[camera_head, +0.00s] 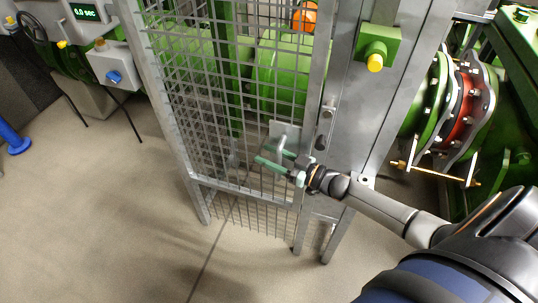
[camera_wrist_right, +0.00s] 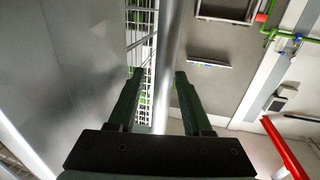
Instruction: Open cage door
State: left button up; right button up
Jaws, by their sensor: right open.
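The cage door (camera_head: 235,80) is a grey metal mesh panel in a frame, standing upright and apparently closed against the post on its right. A pale plate with a handle (camera_head: 285,134) sits near the door's right edge. My right gripper (camera_head: 263,161) reaches in from the right, its green fingers apart, at or just below the handle. In the right wrist view the open fingers (camera_wrist_right: 158,88) have a grey upright bar (camera_wrist_right: 166,60) between or behind them. I cannot tell whether this bar is the handle or the frame, or whether anything touches. My left gripper is out of view.
A grey post (camera_head: 357,110) beside the door carries a green box with a yellow button (camera_head: 375,62). Green machinery with a red ring (camera_head: 467,100) stands at right. A control box with a blue knob (camera_head: 113,72) is at left. The floor (camera_head: 110,220) before the door is clear.

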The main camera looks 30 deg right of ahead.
jog(key=shift+c, duration=0.3)
grip_shut()
dwell(1.1)
